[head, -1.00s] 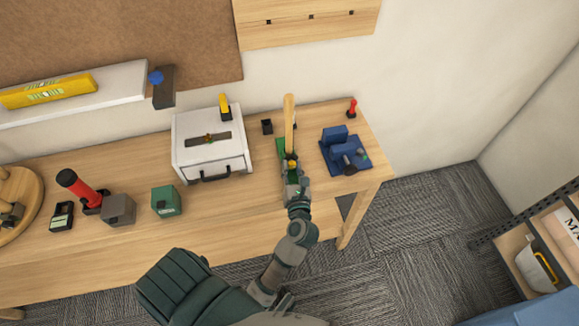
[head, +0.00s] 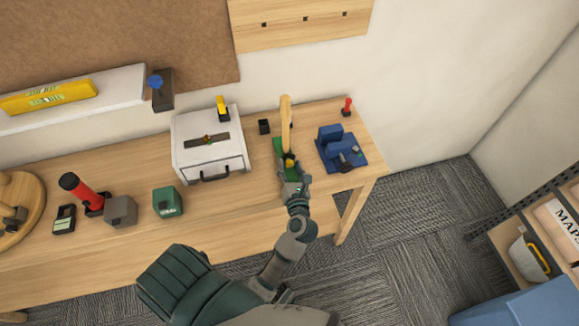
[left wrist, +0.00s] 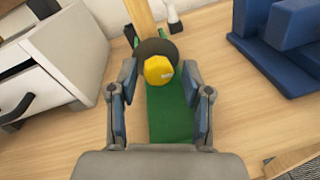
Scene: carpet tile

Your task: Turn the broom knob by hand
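The yellow knob (left wrist: 158,70) sits in front of a dark round disc (left wrist: 155,48) on a green base (left wrist: 168,112), at the foot of an upright wooden handle (head: 286,122). In the head view, the knob (head: 289,161) is small and partly covered by my gripper. My left gripper (left wrist: 160,82) is open. Its two fingers stand to the left and right of the knob, with visible gaps and nothing between them in grip. It also shows in the head view (head: 290,176), in front of the knob. My right gripper is not in view.
A white drawer box (head: 208,158) stands left of the green base, and a blue device (head: 340,148) stands close on its right. A green box (head: 167,201) lies further left on the wooden table (head: 235,205). The table's front edge is under my arm.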

